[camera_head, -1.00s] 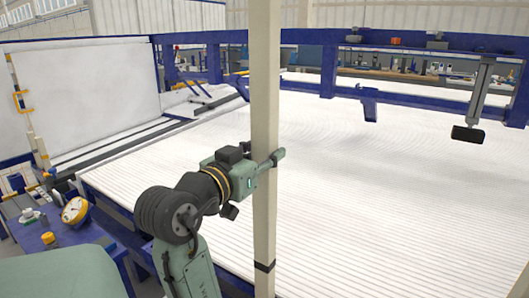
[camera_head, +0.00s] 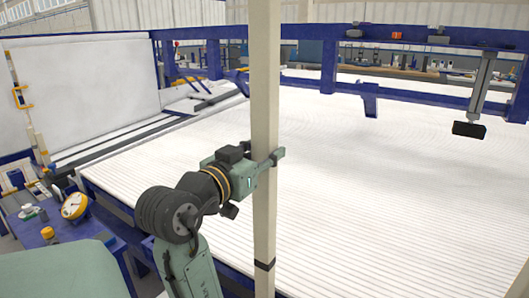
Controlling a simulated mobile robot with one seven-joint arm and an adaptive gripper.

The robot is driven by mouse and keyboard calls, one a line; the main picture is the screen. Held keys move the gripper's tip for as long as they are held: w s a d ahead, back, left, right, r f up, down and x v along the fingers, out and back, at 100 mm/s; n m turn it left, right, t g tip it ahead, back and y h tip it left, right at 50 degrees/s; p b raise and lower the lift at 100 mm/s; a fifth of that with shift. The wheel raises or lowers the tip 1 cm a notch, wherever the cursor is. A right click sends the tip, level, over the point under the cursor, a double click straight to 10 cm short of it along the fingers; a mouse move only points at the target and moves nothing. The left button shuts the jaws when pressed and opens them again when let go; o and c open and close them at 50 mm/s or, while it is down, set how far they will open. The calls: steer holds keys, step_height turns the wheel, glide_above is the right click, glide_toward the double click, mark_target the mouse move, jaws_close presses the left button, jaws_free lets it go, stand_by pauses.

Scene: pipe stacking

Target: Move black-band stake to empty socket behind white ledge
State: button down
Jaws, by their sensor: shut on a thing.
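The black-band stake (camera_head: 264,90) is a long, pale beige square post. It stands upright through the middle of the head view and runs past the top and bottom edges. Its black band (camera_head: 264,265) is near the lower end of the visible part. My gripper (camera_head: 266,163) is shut on the stake at about mid-height of the view, well above the band. The stake's lower end is out of view. I cannot make out an empty socket in this view. A large white ribbed surface (camera_head: 400,200) lies behind the stake; whether it is the white ledge I cannot tell.
A blue frame beam (camera_head: 400,92) runs across the back, with a grey post ending in a black block (camera_head: 469,130) at right. A white panel (camera_head: 80,90) stands at left. A blue table (camera_head: 60,237) with a yellow-rimmed dial (camera_head: 74,205) is at lower left.

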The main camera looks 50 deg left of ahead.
steer(key=shift+f+b, duration=0.85)
steer(key=shift+f, duration=0.2)
steer(key=c, duration=1.3)
jaws_free()
steer(key=shift+c, duration=0.2)
steer(key=o, duration=0.4)
steer(key=shift+c, duration=0.2)
steer(key=shift+f, duration=0.15)
steer(key=v, duration=1.2)
